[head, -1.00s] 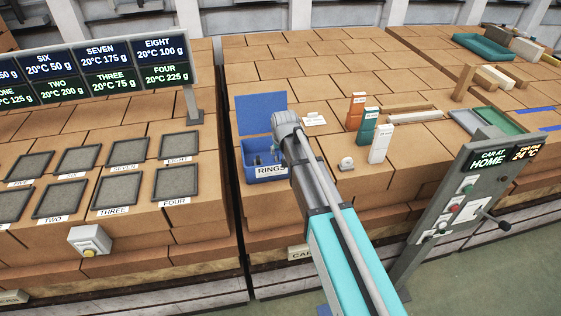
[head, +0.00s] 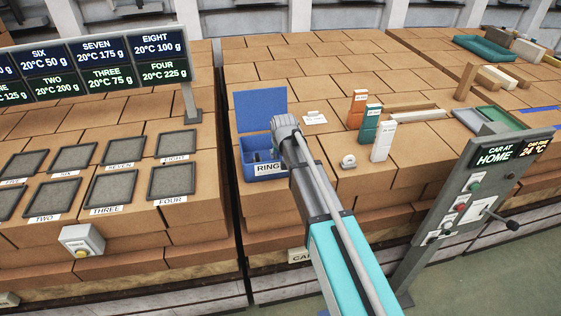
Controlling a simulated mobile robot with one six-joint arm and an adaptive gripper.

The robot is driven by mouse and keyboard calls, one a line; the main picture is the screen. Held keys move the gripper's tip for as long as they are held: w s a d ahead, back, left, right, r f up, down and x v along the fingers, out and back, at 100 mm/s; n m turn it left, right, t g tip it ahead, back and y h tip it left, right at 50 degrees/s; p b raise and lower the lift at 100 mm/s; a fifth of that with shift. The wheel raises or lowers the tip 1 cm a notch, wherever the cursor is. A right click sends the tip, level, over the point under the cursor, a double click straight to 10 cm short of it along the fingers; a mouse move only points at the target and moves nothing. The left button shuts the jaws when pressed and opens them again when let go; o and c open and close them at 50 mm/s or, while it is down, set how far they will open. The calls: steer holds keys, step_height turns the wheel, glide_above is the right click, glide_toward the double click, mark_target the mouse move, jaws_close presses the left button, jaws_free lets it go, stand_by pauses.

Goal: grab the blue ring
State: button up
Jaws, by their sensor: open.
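The blue box labelled RINGS (head: 268,169) stands on the brick-like blocks with its blue lid raised at the back. Small dark shapes show inside it, too small to make out. I cannot pick out a blue ring. The end of my arm is over the box's right side. Below it, what looks like a dark part of my gripper (head: 276,154) reaches down at the box opening. The arm hides most of it and the box's right side. I see nothing held in it.
An orange block (head: 357,108), a teal block (head: 369,124) and a white block (head: 383,142) stand right of the box. A small white knob-like object (head: 348,161) lies nearer. Dark square pads (head: 173,180) are at left under a sign board. A grey control panel (head: 468,200) stands at right front.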

stand_by(0.5)
jaws_close()
